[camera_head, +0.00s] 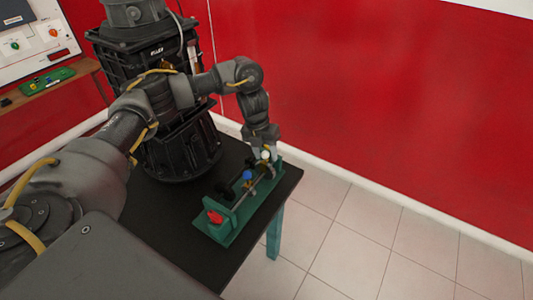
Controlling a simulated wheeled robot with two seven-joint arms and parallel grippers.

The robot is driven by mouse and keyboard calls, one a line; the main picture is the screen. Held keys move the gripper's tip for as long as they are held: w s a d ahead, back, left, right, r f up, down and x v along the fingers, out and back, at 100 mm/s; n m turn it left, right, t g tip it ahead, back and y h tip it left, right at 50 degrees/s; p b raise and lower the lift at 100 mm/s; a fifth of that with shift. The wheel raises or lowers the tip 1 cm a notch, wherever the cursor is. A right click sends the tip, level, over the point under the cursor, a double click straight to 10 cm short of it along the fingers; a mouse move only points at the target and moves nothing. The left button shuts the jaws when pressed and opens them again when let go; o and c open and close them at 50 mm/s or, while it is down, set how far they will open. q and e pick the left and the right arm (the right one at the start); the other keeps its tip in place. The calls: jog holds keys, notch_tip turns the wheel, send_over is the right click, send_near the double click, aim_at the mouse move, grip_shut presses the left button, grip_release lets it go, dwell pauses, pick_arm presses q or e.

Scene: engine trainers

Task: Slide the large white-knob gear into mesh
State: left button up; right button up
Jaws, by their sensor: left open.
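The gear trainer, a green base (224,234) with upright end plates and a shaft, stands near the right edge of the black table. A small white knob (265,155) shows at its far end, close under my left gripper (264,153). The gear with this knob is mostly hidden by the gripper and too small to make out. A blue knob (247,175) sits mid-way along the trainer, and a red knob (215,217) is at the near end. My left gripper is open and points down at the white knob; I cannot tell whether it touches it. My right gripper is not in view.
The black table (175,225) has free room left of the trainer. A large dark engine unit (180,150) stands at the back of the table. A red wall (380,100) is behind. A panel and shelf are at upper left. Tiled floor lies right.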

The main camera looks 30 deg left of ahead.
pick_arm(q)
notch_tip(320, 180, up, 10)
jog(key=a, duration=0.1)
jog(key=shift+a, duration=0.3)
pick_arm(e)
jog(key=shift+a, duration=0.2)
pick_arm(q)
jog(key=f, duration=0.3)
jog(key=d+f, duration=0.1)
jog(key=f, duration=0.6)
jog(key=shift+d+f, duration=0.3)
jog(key=shift+d, duration=0.1)
jog(key=shift+s+d, duration=0.15)
jog(key=shift+s+a, duration=0.25)
jog(key=shift+s, duration=0.4)
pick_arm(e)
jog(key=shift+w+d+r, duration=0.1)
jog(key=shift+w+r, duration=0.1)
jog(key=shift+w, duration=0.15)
